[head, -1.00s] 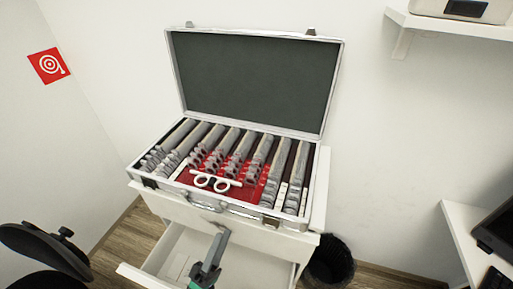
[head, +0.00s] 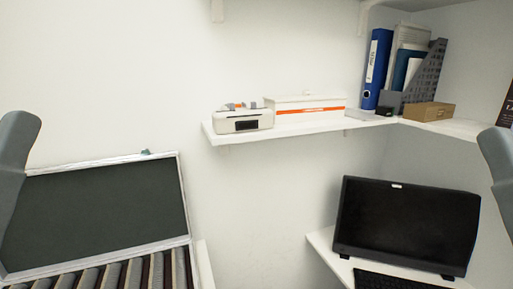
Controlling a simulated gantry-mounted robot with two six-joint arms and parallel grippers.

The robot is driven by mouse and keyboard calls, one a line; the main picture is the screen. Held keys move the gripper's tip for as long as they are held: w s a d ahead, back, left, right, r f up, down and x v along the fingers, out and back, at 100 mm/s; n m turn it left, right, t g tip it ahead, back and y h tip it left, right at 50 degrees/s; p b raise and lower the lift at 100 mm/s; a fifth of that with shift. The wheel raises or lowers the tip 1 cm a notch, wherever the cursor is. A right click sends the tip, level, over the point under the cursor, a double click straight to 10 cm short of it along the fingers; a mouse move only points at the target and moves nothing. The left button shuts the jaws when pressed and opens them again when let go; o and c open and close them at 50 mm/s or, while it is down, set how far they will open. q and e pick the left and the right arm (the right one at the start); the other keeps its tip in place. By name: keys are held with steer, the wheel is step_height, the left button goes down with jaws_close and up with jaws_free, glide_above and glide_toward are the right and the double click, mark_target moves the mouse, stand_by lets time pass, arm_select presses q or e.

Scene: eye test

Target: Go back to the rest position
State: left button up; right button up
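Neither gripper shows in the head view. Grey parts of my own arms rise at the far left and far right edges of the picture. The open lens case (head: 186,200) is at the lower left, its dark-lined lid (head: 100,205) standing up. The tops of several rows of lenses (head: 112,275) show along the bottom edge. The front of the case and its trial frame are out of view.
A wall shelf (head: 300,127) carries a small white device (head: 243,122), a white box with an orange stripe (head: 305,107), a blue binder (head: 376,68) and a brown box (head: 428,111). A black monitor (head: 407,222) and keyboard (head: 385,281) stand on a white desk (head: 325,255) at right.

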arm_select(q)
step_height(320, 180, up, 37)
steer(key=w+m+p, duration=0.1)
steer(key=p, duration=3.7)
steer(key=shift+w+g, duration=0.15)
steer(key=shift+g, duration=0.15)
